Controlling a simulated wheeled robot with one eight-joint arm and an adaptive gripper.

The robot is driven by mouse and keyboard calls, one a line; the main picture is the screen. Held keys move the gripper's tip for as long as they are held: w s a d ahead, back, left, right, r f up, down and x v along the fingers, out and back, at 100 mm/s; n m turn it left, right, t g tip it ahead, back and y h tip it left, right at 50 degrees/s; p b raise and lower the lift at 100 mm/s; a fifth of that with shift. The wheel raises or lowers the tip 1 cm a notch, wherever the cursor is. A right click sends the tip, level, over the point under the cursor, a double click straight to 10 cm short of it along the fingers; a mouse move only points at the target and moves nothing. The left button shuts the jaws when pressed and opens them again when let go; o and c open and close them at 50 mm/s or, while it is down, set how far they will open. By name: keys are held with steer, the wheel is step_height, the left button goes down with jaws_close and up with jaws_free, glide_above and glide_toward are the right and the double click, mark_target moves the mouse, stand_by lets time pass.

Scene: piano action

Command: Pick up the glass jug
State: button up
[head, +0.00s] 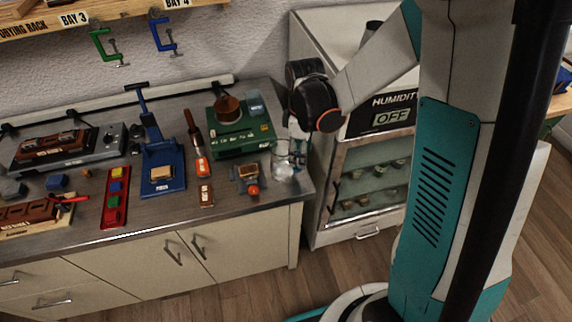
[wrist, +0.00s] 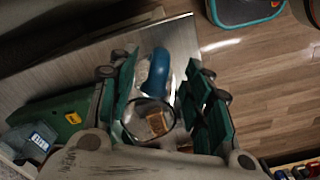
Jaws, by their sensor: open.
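The glass jug (head: 283,163) is clear and stands near the right end of the workbench, partly hidden by my gripper. In the wrist view its round dark rim (wrist: 127,128) shows between my fingers, with a blue curved part (wrist: 158,72), seemingly its handle, beyond the rim. A brown block shows through the jug's opening. My gripper (head: 297,148) points down over the jug. In the wrist view my gripper (wrist: 160,66) is open, one green finger on each side of the jug. I cannot tell whether either finger touches it.
A green box (head: 240,135) stands left of the jug. A small brown device (head: 246,178) with an orange knob is in front left. A blue press (head: 160,170) is farther left. The humidity cabinet (head: 366,190) stands to the right. The bench's front edge (head: 250,212) is close.

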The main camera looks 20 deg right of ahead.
steer(key=shift+s+d+f+b, duration=0.15)
steer(key=shift+f+b, duration=0.15)
steer(key=shift+f, duration=0.7)
steer(key=shift+w+d+f+b, duration=0.1)
steer(key=shift+d+f+b, duration=0.15)
steer(key=shift+f, duration=0.7)
steer(key=shift+s+d+f+b, duration=0.1)
steer(key=shift+f+b, duration=0.2)
steer(key=shift+f, duration=0.7)
steer(key=shift+s+r, duration=0.1)
jaws_close()
